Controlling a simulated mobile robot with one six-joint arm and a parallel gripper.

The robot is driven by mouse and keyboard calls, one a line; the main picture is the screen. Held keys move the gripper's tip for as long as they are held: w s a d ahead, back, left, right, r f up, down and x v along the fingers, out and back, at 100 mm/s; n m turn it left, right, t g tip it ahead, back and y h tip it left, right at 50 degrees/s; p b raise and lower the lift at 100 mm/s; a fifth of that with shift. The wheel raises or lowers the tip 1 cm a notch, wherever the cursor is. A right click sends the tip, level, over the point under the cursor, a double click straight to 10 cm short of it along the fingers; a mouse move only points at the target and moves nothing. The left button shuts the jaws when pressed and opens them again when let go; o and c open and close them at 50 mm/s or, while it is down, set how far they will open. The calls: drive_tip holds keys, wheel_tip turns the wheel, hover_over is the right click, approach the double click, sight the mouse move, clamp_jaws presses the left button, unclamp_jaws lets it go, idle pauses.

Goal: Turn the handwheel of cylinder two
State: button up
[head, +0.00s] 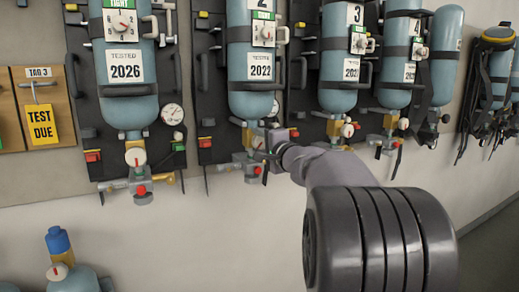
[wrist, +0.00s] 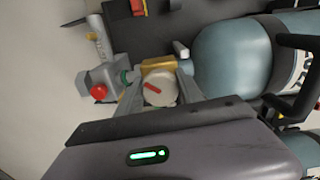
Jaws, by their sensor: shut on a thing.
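Cylinder two (head: 250,85) is a blue bottle hung valve down on a dark backplate, with a "2" label and a "2022" tag. Its lower end also shows in the wrist view (wrist: 222,62). The handwheel (wrist: 158,89) is a round white knob with a red mark, beside the brass valve body. My gripper (head: 268,138) is at the valve below cylinder two. In the wrist view its two fingers (wrist: 159,92) lie on either side of the handwheel and are shut on it. In the head view my gripper hides the handwheel.
A grey fitting with a red button (wrist: 99,92) sits close beside the valve. Cylinder one, tagged "2026" (head: 125,70), hangs to the left with its gauge (head: 172,114). Cylinder three (head: 340,80) hangs to the right. Bare wall (head: 230,240) lies below.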

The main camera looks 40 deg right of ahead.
drive_tip(key=n, duration=0.4)
drive_tip(key=shift+n, duration=2.2)
drive_tip(key=o, duration=1.4)
drive_tip(key=p+v, duration=0.1)
drive_tip(key=v, duration=1.6)
drive_tip(key=shift+s, duration=0.15)
